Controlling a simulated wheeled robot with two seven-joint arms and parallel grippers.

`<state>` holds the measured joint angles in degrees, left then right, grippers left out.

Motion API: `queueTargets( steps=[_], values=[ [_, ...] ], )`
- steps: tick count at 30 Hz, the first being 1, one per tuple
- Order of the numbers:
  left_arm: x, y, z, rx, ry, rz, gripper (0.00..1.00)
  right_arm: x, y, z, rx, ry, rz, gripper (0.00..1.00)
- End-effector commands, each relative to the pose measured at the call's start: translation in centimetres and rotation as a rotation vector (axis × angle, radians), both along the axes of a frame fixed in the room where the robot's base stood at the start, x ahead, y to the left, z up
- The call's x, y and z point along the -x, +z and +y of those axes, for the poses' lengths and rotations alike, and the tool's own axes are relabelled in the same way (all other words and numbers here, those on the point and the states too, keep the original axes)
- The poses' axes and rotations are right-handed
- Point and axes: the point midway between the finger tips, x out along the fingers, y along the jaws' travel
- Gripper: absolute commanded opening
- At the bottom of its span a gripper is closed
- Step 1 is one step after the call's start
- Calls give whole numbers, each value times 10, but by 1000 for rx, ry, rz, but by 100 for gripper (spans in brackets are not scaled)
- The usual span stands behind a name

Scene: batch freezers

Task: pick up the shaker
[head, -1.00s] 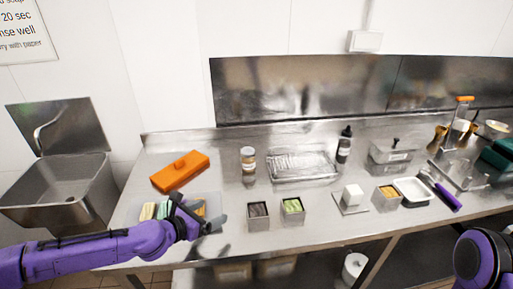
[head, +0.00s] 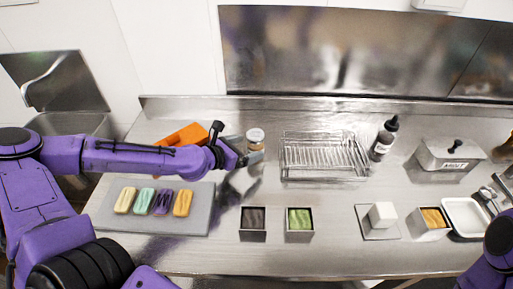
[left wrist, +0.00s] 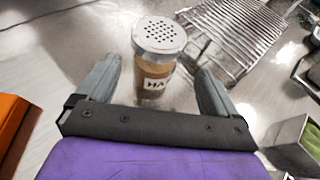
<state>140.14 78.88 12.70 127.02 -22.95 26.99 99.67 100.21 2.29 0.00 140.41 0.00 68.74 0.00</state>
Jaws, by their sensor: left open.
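The shaker (head: 256,139) is a small jar with a perforated metal lid and a light-brown filling. It stands upright on the steel counter, left of the wire rack. In the left wrist view the shaker (left wrist: 157,60) is just ahead of and between the two fingers, with a partly visible label. My left gripper (head: 250,160) is open and empty, close in front of the shaker. Its fingers also show in the left wrist view (left wrist: 158,88), apart on either side. Part of my right arm shows at the lower right; its gripper is out of view.
An orange block (head: 181,136) lies behind my left arm. A grey tray (head: 200,224) holds several coloured bars. The wire rack (head: 322,157) is right of the shaker, with a dark bottle (head: 384,138) beyond. Two small square tubs (head: 253,236) (head: 299,234) stand in front.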

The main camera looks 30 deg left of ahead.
Motion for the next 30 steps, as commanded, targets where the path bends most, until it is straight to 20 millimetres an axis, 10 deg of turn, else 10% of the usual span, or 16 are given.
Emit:
queueTargets(
  steps=[17, 22, 30],
  values=[
    [-46, -14, -10, 1, 3, -1, 93, -1, -12, 0, 0, 0, -2, 39],
    [-46, -14, -10, 1, 3, -1, 41, -1, -12, 0, 0, 0, -1, 39],
    [-45, -14, -10, 1, 3, 0, 38, -1, -11, 0, 0, 0, -2, 39]
  ],
)
